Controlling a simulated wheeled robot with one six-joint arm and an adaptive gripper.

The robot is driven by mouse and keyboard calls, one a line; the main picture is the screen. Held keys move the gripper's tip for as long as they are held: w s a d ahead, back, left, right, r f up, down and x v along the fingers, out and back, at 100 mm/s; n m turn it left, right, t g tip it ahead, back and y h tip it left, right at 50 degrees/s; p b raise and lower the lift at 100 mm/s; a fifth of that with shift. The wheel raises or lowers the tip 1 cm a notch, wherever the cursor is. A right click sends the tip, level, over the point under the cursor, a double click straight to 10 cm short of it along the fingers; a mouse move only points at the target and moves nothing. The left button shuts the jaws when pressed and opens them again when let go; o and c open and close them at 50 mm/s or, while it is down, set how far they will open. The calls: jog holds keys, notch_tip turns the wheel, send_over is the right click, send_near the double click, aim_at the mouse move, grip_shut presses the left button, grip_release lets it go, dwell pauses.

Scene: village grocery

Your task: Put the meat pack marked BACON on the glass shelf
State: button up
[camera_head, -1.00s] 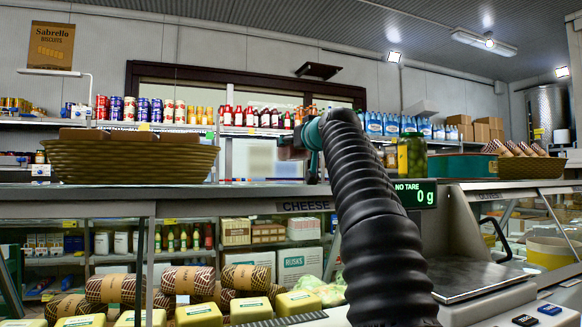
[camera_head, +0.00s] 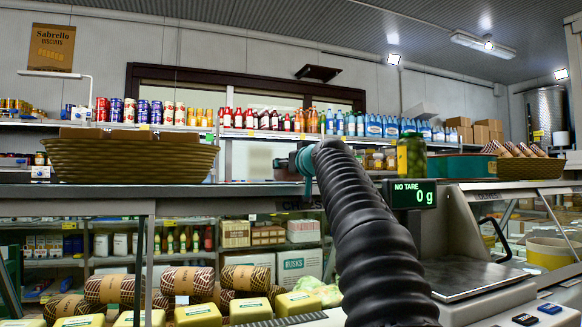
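No pack marked BACON can be made out in the head view. My arm rises from the lower right, and its teal wrist end (camera_head: 304,160) is above the long counter-top shelf (camera_head: 240,207), in front of the back window. My gripper is mostly hidden by the wrist; only a small dark part (camera_head: 281,163) shows at its left, and its fingers cannot be made out. The long shelf spans the view above the cheese case, and I cannot tell whether it is the glass one.
A woven basket (camera_head: 130,163) stands on the shelf at left. A jar of olives (camera_head: 411,157) and a scale display reading 0 g (camera_head: 410,194) are right of my arm. Wrapped rolls (camera_head: 188,281) and yellow blocks (camera_head: 198,314) lie below. The shelf between basket and arm looks clear.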

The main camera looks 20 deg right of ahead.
jog(key=shift+f, duration=0.1)
jog(key=o, duration=1.5)
jog(key=shift+c, duration=0.2)
jog(key=shift+r, duration=0.25)
jog(key=s+b, duration=0.4)
jog(key=s, duration=0.8)
jog(key=shift+f, duration=0.15)
